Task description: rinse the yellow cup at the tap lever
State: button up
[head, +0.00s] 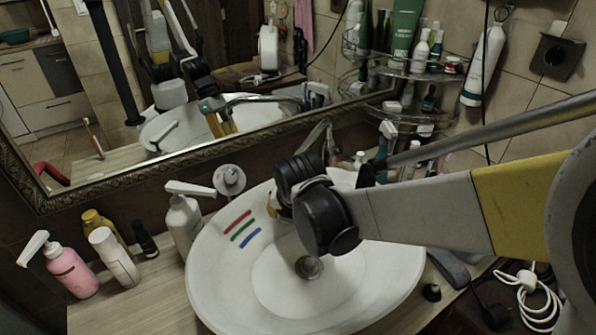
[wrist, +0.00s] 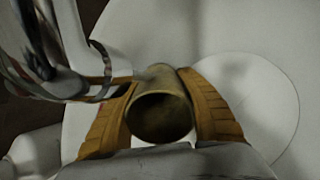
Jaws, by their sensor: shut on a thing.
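The yellow cup (wrist: 160,76) looks dull olive-yellow in the wrist view, with its dark round mouth towards the camera. My gripper (wrist: 160,112) is shut on it, with an orange ribbed pad on each side. The chrome tap (wrist: 48,62) fills the upper left of the wrist view, close to the left pad; I cannot tell whether they touch. In the head view the tap (head: 318,136) is partly hidden behind my wrist, and the cup and fingers are mostly hidden there. I cannot make out the lever clearly or see any water.
The white basin (head: 215,285) has red, green and blue stripes and a drain (head: 308,267). A white pump bottle (head: 184,222), a pink pump bottle (head: 72,270) and other bottles stand left. A mirror (head: 200,150) is behind; a loaded corner shelf (head: 420,72) is back right.

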jog(key=shift+d, duration=0.1)
dwell(0.3)
jog(key=shift+w+d, duration=0.2)
jog(key=shift+d, duration=0.3)
jog(key=shift+a, duration=0.1)
jog(key=shift+s+a, duration=0.2)
jog(key=shift+a, duration=0.3)
jog(key=shift+d, duration=0.15)
jog(key=shift+w+d, duration=0.2)
jog(key=shift+d, duration=0.25)
